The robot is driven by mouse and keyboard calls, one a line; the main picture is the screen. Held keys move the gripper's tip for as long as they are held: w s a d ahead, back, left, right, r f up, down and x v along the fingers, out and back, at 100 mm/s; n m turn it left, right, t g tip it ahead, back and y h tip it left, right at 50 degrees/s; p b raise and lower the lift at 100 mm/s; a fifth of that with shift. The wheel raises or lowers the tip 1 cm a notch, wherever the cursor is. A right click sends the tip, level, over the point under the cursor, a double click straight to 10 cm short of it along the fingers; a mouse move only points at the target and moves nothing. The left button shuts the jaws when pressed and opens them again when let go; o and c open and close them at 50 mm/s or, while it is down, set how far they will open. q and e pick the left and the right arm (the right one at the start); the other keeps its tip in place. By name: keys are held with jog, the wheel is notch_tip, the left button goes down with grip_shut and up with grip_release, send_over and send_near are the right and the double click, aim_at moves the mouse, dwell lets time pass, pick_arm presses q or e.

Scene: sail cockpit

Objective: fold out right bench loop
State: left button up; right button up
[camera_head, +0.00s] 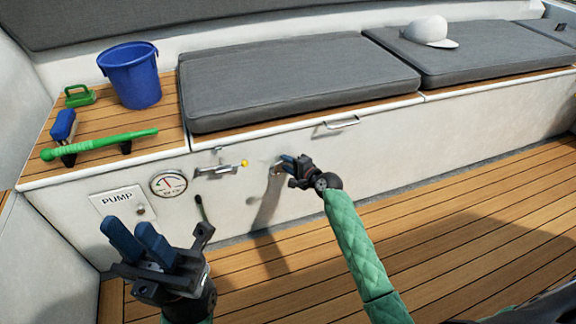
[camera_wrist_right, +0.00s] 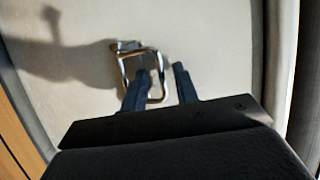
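A shiny metal loop (camera_wrist_right: 123,69) is fixed to the pale bench front in the right wrist view. In the head view, a small bright bit of the loop (camera_head: 276,170) shows beside my right gripper's fingertips. My right gripper (camera_head: 284,162) is open at the bench front. In the right wrist view its two blue fingers (camera_wrist_right: 160,80) are apart, one over the loop's opening and one right of its right bar. Contact cannot be told. How far the loop stands out is unclear. My left gripper (camera_head: 137,238) is open and empty, in front of the pump panel.
A metal handle (camera_head: 341,122) sits under the grey cushion (camera_head: 300,80). A latch with a yellow knob (camera_head: 222,168), a gauge (camera_head: 168,184) and a pump panel (camera_head: 122,201) are left of the right gripper. A blue bucket (camera_head: 131,75) stands above. The wooden floor (camera_head: 470,235) is clear.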

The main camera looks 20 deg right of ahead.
grip_shut()
